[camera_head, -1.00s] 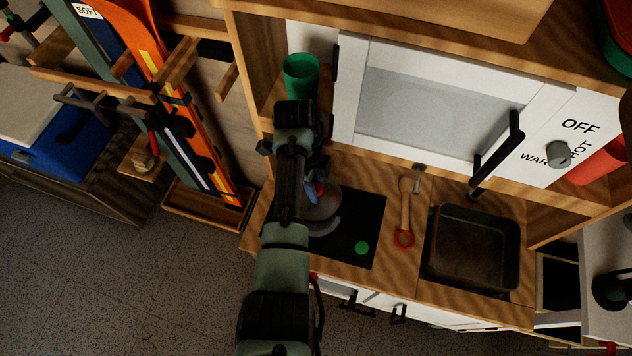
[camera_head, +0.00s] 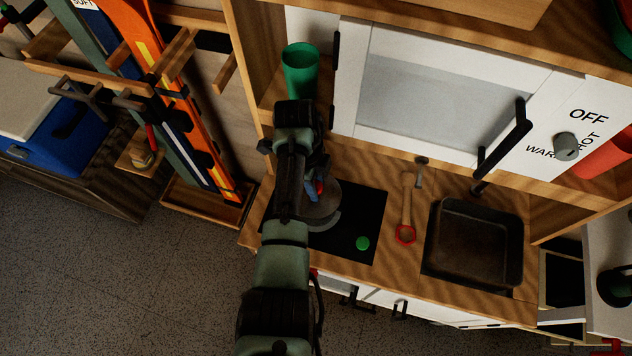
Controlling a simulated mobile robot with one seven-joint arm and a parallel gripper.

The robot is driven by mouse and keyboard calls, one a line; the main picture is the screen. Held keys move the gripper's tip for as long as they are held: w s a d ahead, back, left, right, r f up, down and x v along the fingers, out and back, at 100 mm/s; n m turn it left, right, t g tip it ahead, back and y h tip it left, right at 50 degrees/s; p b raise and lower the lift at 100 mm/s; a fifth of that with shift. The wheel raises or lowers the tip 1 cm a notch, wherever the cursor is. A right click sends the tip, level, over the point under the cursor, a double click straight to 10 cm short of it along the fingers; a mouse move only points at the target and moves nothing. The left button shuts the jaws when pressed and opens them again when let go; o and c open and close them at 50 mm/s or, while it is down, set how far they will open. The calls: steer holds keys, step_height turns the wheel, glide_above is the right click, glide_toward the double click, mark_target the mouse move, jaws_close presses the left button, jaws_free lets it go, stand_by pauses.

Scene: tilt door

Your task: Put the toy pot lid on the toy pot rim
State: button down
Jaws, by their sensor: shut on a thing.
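The grey round toy pot lid (camera_head: 326,196) shows to the right of my arm, above the black hob on the left of the toy kitchen counter. A lighter grey curved edge, apparently the toy pot (camera_head: 326,222), shows just below it in the picture. My gripper (camera_head: 314,191), with blue and red parts showing, is at the lid and shut on it. My arm hides the left side of the lid and pot. I cannot tell whether the lid touches the pot rim.
A green cup (camera_head: 300,72) stands on the shelf behind my arm. A green dot (camera_head: 362,243) marks the hob (camera_head: 365,215). A red-ended wooden utensil (camera_head: 406,205) lies between hob and dark sink (camera_head: 474,245). The white oven door (camera_head: 430,95) is above.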

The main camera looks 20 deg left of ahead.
steer(key=shift+f, duration=0.4)
steer(key=shift+c, duration=0.8)
jaws_free()
step_height(320, 180, up, 13)
steer(key=a, duration=0.2)
steer(key=shift+p, duration=0.45)
steer(key=shift+f, duration=0.1)
